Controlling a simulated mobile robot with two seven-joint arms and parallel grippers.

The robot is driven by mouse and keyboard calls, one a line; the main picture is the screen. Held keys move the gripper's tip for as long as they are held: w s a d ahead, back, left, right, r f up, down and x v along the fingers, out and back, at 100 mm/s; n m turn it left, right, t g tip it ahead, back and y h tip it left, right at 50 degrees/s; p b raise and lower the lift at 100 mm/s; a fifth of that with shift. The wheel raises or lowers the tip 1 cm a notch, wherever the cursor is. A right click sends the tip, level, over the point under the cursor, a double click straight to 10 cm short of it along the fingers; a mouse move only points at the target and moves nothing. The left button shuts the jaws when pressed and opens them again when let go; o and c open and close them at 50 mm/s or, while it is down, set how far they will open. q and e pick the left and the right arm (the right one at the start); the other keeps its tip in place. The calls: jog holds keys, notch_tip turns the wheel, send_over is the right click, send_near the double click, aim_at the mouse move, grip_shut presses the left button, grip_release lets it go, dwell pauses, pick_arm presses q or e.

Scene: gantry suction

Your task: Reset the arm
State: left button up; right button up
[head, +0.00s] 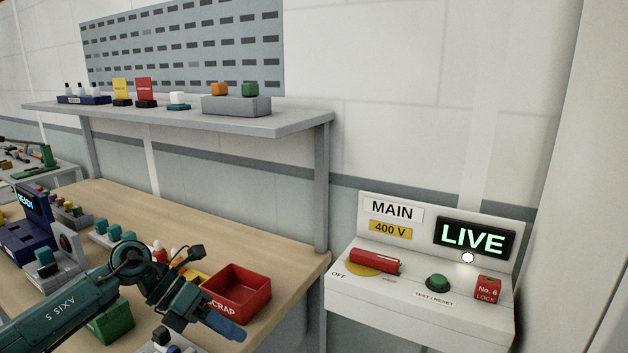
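My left arm comes in from the lower left, dark teal with the lettering "AXIS 5". Its gripper (200,312) is over the bench, in front of a red bin (238,290) marked "SCRAP". A blue tip shows at its lower right; I cannot tell whether the fingers are apart. My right gripper is not in view.
The wooden bench (215,228) holds a blue unit (25,232) showing "READY", a green bin (110,325) and small parts. A grey shelf (290,122) above carries signs and blocks; its post (321,190) stands between bench and switch box.

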pick_arm(q)
jog(key=s+d+n+t+h, duration=0.5)
jog(key=d+n+t+h, duration=0.3)
jog(key=d+n, duration=0.4)
jog(key=s+a+f+n+t+y, duration=0.1)
jog(key=s+a+f+n+y, duration=0.2)
jog(key=s+f+n+y, duration=0.2)
jog(key=s+a+f+n+t+y, duration=0.1)
jog(key=s+a+f+n+y, duration=0.3)
jog(key=f+n, duration=0.6)
jog(key=s+a+f+n+t+y, duration=0.1)
jog(key=s+a+f+n+y, duration=0.2)
jog(key=n, duration=1)
notch_tip(320, 180, down, 5)
jog(key=s+y, duration=0.2)
jog(key=shift+s+a+n+y, duration=0.25)
jog(key=shift+s+n+y, duration=0.05)
jog(key=shift+s+y, duration=0.1)
jog(key=shift+r, duration=0.1)
